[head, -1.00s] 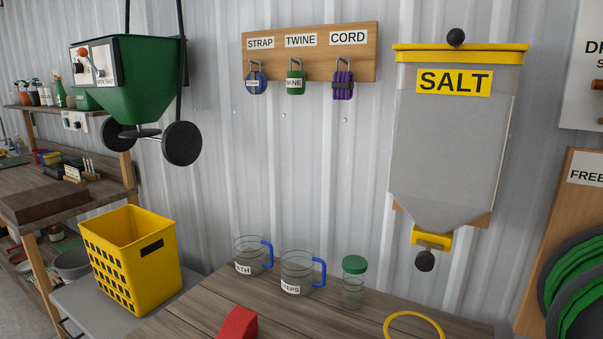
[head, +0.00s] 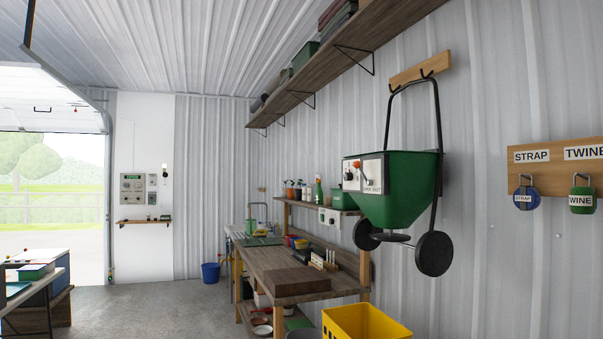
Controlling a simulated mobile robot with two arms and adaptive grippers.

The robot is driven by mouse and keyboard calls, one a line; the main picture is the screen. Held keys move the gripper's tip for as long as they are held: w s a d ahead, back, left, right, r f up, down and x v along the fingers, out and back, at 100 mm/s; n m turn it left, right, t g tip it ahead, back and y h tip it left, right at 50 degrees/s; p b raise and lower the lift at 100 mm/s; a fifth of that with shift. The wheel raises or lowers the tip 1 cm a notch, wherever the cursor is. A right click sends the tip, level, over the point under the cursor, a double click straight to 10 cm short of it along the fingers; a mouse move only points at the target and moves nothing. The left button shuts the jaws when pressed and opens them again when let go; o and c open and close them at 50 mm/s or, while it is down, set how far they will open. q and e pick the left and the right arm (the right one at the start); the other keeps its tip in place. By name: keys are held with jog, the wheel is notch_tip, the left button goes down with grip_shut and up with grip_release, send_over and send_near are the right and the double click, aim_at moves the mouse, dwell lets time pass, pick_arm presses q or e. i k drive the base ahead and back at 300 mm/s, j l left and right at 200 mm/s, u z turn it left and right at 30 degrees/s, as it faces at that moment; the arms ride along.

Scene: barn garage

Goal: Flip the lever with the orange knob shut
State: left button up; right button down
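The green spreader (head: 400,193) hangs from a wooden wall rack on the right side of the head view. A white panel (head: 365,173) is fixed to its left face. On this panel is a small lever with an orange-red knob (head: 357,163). A black knob sits beside it, and the panel's lettering is too small to read surely. I cannot tell the lever's exact position. Neither of my grippers shows in this view.
A wooden workbench (head: 287,279) runs along the wall left of the spreader. A yellow basket (head: 366,322) stands below the spreader. A strap and twine rack (head: 552,180) is at the right. Open concrete floor (head: 180,311) lies to the left, towards an open garage door.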

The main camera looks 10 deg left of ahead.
aim_at(357, 164)
jog(key=i+j+u, duration=0.4)
jog(key=i, duration=0.6)
jog(key=i+u, duration=0.45)
jog(key=i, duration=0.5)
